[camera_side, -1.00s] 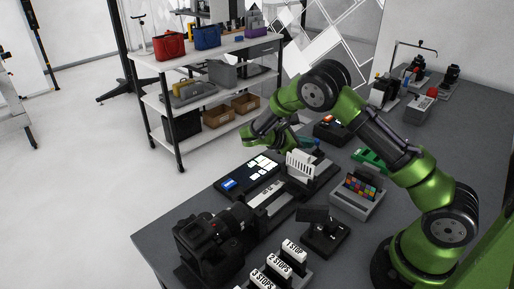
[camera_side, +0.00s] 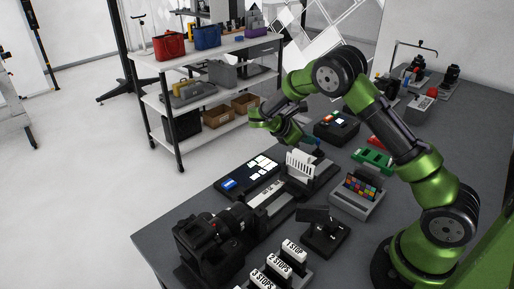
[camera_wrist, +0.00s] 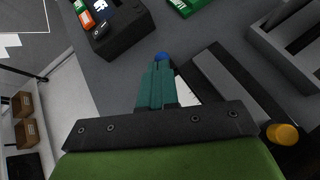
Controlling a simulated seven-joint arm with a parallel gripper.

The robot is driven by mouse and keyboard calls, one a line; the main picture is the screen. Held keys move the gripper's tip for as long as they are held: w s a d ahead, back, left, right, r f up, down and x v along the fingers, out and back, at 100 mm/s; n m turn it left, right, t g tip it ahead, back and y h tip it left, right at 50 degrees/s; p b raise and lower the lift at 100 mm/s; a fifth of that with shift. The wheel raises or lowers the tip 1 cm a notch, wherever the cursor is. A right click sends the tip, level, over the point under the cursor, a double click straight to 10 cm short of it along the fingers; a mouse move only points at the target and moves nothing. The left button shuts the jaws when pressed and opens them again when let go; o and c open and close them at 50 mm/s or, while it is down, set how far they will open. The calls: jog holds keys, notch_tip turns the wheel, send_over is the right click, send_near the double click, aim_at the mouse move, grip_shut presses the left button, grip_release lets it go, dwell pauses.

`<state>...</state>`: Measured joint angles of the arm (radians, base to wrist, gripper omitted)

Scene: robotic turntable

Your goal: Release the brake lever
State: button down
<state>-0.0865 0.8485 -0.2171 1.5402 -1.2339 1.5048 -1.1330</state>
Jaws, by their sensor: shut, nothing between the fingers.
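My gripper (camera_wrist: 160,72) has teal fingers closed together in the wrist view, with nothing between them. A small blue round knob (camera_wrist: 162,56) shows just past the fingertips; I cannot tell whether they touch. An orange-yellow knob (camera_wrist: 284,134) is at the right of the wrist view, by a dark long bar. I cannot tell for sure which part is the brake lever. The lower part of the blue knob is hidden by the fingers.
A black box with coloured buttons (camera_side: 337,128) stands right of my gripper and shows at the upper left of the wrist view (camera_wrist: 122,30).

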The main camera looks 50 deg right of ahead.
jog(key=d+y, duration=0.1)
jog(key=d+r+y, duration=0.1)
jog(key=y, duration=0.1)
jog(key=shift+s+d+r, duration=0.1)
jog(key=shift+d+r, duration=0.05)
jog(key=shift+d, duration=0.15)
jog(key=d+y, duration=0.1)
jog(key=d+n+y, duration=0.1)
jog(key=y, duration=0.1)
jog(key=shift+d+r+t+y, duration=0.1)
jog(key=shift+r+t+y, duration=0.05)
jog(key=shift+t+y, duration=0.15)
jog(key=shift+d, duration=0.15)
jog(key=shift+r, duration=0.1)
jog(key=shift+r, duration=0.75)
